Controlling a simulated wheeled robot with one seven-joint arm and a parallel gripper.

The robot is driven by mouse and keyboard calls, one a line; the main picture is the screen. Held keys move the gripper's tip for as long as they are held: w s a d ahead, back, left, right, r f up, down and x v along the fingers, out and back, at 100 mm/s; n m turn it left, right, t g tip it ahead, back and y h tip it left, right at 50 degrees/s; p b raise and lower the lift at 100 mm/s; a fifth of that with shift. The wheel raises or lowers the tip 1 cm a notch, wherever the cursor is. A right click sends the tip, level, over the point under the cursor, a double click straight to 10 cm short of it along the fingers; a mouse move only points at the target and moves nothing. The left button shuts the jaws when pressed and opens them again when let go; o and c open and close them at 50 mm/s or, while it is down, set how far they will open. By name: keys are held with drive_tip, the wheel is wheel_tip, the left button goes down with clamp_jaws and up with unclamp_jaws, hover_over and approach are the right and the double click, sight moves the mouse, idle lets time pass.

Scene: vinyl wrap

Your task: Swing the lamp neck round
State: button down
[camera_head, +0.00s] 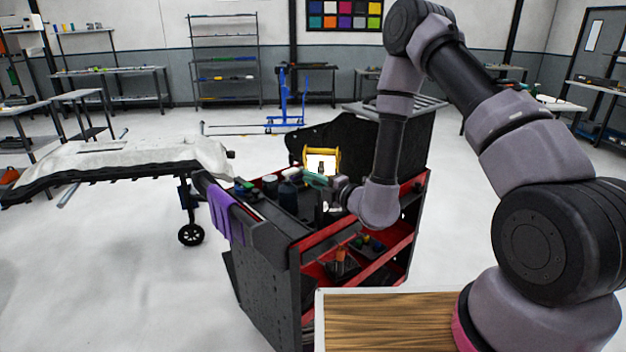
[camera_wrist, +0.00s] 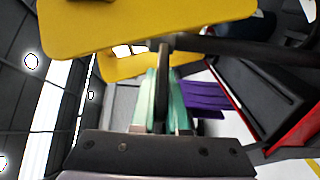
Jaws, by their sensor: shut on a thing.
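The work lamp (camera_head: 336,155) has a yellow frame and a bright white face, and stands at the far part of the tool cart. Its yellow body (camera_wrist: 150,22) fills the top of the wrist view, close to my gripper. My gripper (camera_head: 316,180) has teal fingers and is just below the lamp in the head view. In the wrist view my gripper (camera_wrist: 161,78) is shut on a thin dark upright piece, the lamp neck (camera_wrist: 162,62), just under the yellow body. The fingers hide part of the neck, and its lower end is not clear.
The black and red tool cart (camera_head: 300,238) holds bottles and tools near my gripper. A purple cloth (camera_head: 224,212) hangs over its left side. A covered panel on a wheeled stand (camera_head: 130,160) is to the left. Open floor lies at the front left.

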drive_tip(key=shift+h, duration=0.3)
drive_tip(key=c, duration=0.9)
unclamp_jaws()
